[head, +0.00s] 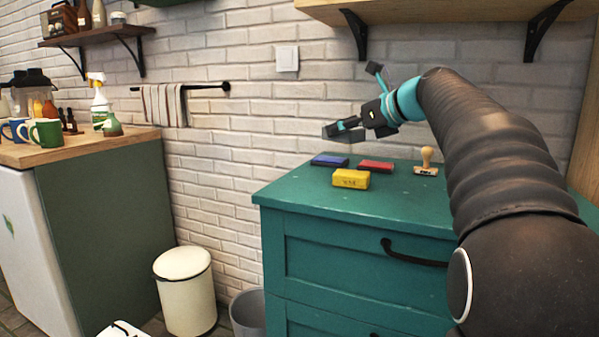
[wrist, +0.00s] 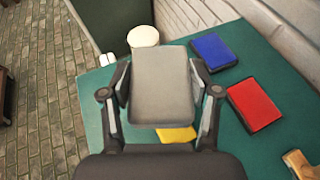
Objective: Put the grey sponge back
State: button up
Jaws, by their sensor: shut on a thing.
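The grey sponge (wrist: 162,85) is a flat grey block held between the two fingers of my gripper (wrist: 160,95) in the wrist view. My gripper is shut on its sides. In the head view my gripper (head: 342,130) is above the teal cabinet top (head: 410,205), and the dark grey sponge (head: 345,135) is at its tip, apart from the surface. In the wrist view the sponge hides part of the cabinet top and most of the yellow block.
On the cabinet top are a blue pad (head: 329,160), a red pad (head: 375,166), a yellow block (head: 350,179) and a wooden-handled stamp (head: 427,162). The front left of the top is clear. A white bin (head: 186,290) stands on the floor to the left. A wooden shelf (head: 440,12) hangs above.

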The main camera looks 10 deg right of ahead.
jog(key=b, duration=0.2)
send_over(303, 181)
notch_tip(303, 181, down, 6)
jog(key=shift+a+r, duration=0.1)
jog(key=shift+f+b, duration=0.5)
jog(key=shift+f, duration=1.55)
jog(key=shift+f, duration=0.1)
jog(key=o, duration=1)
jog(key=shift+c, duration=0.2)
jog(key=p+v, duration=0.1)
jog(key=v, duration=1.1)
jog(key=shift+w+a, duration=0.1)
